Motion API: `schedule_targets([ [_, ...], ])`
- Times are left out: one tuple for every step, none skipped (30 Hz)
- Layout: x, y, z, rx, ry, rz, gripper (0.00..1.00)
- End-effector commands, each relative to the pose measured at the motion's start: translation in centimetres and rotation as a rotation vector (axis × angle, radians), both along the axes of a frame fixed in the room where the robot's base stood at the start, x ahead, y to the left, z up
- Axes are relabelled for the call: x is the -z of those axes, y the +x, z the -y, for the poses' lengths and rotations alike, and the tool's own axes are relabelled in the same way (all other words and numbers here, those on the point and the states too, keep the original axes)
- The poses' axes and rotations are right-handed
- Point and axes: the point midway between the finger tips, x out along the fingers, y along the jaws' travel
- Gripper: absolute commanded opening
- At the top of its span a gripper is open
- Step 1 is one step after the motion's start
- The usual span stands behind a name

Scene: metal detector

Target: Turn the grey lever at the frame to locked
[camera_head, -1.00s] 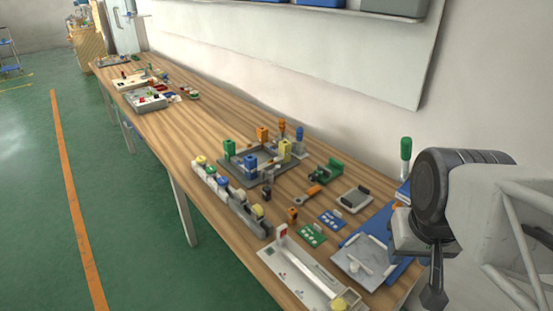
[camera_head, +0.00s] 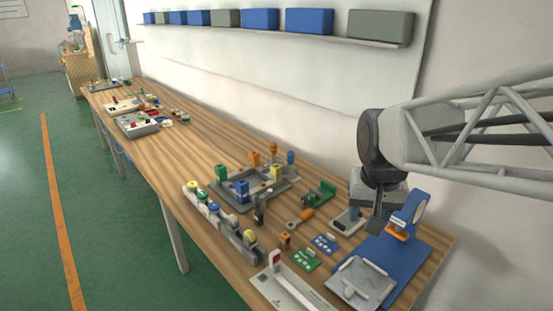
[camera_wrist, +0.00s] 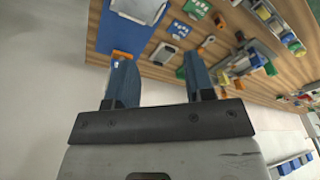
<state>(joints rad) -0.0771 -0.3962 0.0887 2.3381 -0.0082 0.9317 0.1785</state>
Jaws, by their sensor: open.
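A grey square frame (camera_head: 282,190) stands on the bench with green, blue, yellow and orange blocks around it. A small dark upright piece (camera_head: 259,214) at its near corner may be the grey lever; its setting is too small to read. My gripper (camera_head: 375,226) hangs to the right of the frame, above the bench near the wall, clear of the frame. The wrist view shows its two fingers (camera_wrist: 160,76) apart with nothing between them. The frame also shows at the right of that view, small and partly cut up by its blocks; the lever cannot be made out there.
A blue board (camera_head: 408,262) with an upright blue stand (camera_head: 409,208) and a grey plate (camera_head: 360,284) lies at the right end. A rail with coloured knobs (camera_head: 222,222), an orange-handled tool (camera_head: 299,219) and a green fixture (camera_head: 320,194) surround the frame. A wall shelf (camera_head: 280,31) holds bins.

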Motion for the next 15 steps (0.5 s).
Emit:
schedule_targets([
  [0.0,1.3,-0.5,0.005,0.001,-0.006,0.49],
  [0.0,1.9,-0.7,0.008,0.004,-0.01,0.49],
  [0.0,2.8,-1.0,0.013,0.005,-0.013,0.49],
  [0.0,3.5,-1.3,0.016,0.005,-0.015,0.49],
  [0.0,4.1,-1.6,0.021,0.008,-0.018,0.49],
  [0.1,5.0,-1.9,0.026,0.009,-0.022,0.49],
  [0.1,5.7,-2.2,0.029,0.01,-0.024,0.49],
  [0.1,6.3,-2.5,0.032,0.011,-0.027,0.49],
  [0.2,7.2,-2.8,0.038,0.012,-0.03,0.49],
  [0.3,7.8,-3.1,0.042,0.013,-0.032,0.49],
  [0.4,8.5,-3.5,0.045,0.014,-0.036,0.49],
  [0.5,9.4,-3.9,0.051,0.015,-0.039,0.49],
  [0.6,10.0,-4.2,0.054,0.016,-0.041,0.49],
  [0.7,10.7,-4.5,0.058,0.017,-0.045,0.49],
  [0.9,11.5,-4.9,0.062,0.018,-0.047,0.49],
])
